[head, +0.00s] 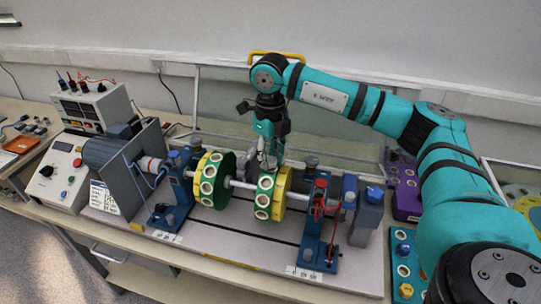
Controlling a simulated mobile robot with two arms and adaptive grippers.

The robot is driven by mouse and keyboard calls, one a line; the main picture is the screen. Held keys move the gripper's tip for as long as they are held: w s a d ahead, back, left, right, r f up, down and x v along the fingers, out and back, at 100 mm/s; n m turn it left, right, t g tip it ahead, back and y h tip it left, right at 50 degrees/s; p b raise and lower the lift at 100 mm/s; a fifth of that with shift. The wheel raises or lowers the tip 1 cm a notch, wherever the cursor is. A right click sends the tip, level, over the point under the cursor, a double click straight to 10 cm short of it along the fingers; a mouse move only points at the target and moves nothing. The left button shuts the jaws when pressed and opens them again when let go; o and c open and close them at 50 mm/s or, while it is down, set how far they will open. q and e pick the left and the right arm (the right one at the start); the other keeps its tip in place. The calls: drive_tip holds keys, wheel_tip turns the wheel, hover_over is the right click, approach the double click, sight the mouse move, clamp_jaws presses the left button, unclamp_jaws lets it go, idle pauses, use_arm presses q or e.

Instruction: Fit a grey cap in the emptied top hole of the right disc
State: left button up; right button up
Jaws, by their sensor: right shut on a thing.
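My right gripper (268,161) points down at the top of this disc. Its fingers are shut on a small grey cap, which they mostly hide. The fingers cover the top hole, so I cannot tell whether the cap is in it or just above it. The left disc (209,183), also green and yellow, is apart from the gripper. My left gripper is out of view.
Blue bearing stands (319,225) hold the shaft on a light base plate. A motor (108,148) and a control box (58,172) are at the left.

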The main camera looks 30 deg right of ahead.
drive_tip(key=shift+f+b, duration=0.35)
drive_tip(key=shift+f, duration=0.2)
drive_tip(key=o, duration=0.7)
wheel_tip(320, 180, up, 12)
drive_tip(key=shift+r, duration=0.1)
idle(0.4)
idle(0.5)
